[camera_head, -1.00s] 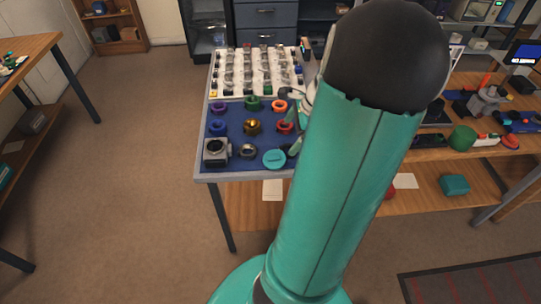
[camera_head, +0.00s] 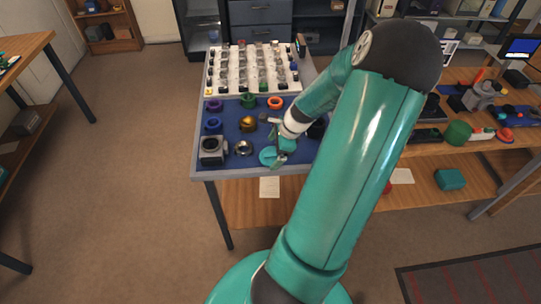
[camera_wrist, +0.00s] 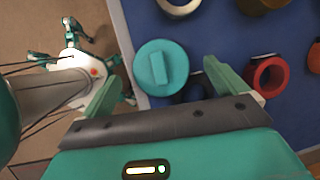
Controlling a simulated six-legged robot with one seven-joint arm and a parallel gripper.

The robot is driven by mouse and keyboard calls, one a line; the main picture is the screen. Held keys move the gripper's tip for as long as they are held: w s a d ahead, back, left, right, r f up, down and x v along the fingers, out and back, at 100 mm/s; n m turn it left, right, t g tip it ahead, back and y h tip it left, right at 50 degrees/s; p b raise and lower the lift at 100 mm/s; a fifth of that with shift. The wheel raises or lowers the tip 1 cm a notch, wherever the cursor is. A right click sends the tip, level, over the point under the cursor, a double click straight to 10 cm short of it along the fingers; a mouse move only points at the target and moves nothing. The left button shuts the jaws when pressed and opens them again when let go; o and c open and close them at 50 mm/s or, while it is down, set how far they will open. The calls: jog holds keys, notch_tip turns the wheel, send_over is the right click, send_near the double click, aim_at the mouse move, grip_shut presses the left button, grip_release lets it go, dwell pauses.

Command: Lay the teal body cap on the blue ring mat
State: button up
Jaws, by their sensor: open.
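The teal body cap (camera_head: 267,156) is a round disc with a raised bar, at the front edge of the blue mat (camera_head: 232,112) that holds the rings. In the wrist view the cap (camera_wrist: 161,67) lies bar up, close to the mat's grey border. My gripper (camera_head: 279,158) is over the cap in the head view. In the wrist view my gripper (camera_wrist: 163,76) is open, one finger either side of the cap's lower part; I cannot tell whether they touch it. A dark shape beside the cap is partly hidden.
A red ring (camera_wrist: 268,76) sits just right of the right finger. A silver ring (camera_head: 244,148) and a grey block with a dark round opening (camera_head: 213,149) stand left of the cap. Purple (camera_head: 214,105), blue (camera_head: 213,126), green and orange rings are behind. A white parts tray (camera_head: 222,85) lies farther back.

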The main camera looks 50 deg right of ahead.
jog(key=shift+x, duration=0.85)
jog(key=c, duration=1.1)
jog(key=shift+r, duration=0.5)
notch_tip(320, 180, up, 2)
jog(key=shift+r, duration=0.2)
jog(key=s+a+r, duration=0.2)
jog(key=a+r, duration=0.1)
jog(key=a, duration=0.1)
jog(key=s+a+r, duration=0.2)
jog(key=a+r, duration=0.1)
jog(key=a, duration=0.1)
jog(key=s+a+r, duration=0.2)
jog(key=a+r, duration=0.1)
jog(key=a, duration=0.1)
jog(key=shift+s+r, duration=0.3)
jog(key=shift+r, duration=0.1)
